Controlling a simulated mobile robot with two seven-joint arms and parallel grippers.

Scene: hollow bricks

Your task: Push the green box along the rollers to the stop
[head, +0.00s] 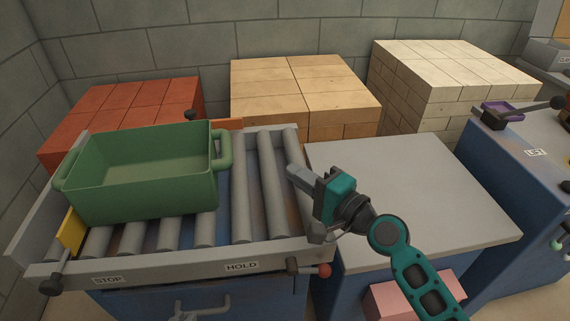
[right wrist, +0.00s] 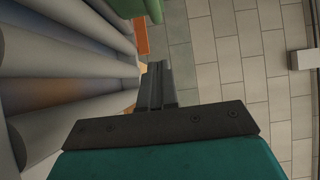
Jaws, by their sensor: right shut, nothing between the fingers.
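The green box (head: 145,190), open-topped with a handle at each end, sits upright on the left part of the grey rollers (head: 271,190). A yellow stop plate (head: 71,232) shows at its front left corner, above the STOP label (head: 108,280); I cannot tell whether they touch. My right gripper (head: 294,171) is shut and empty at the right end of the rollers, well apart from the box. In the right wrist view its closed fingers (right wrist: 158,83) point toward a corner of the green box (right wrist: 137,8). My left gripper is not in view.
An orange piece (head: 228,124) shows behind the box; a HOLD label (head: 241,267) is on the front rail. A red-knobbed lever (head: 324,270) sticks out at the rail's right end. A bare grey tabletop (head: 430,190) lies right. Red, tan and cream brick stacks stand behind.

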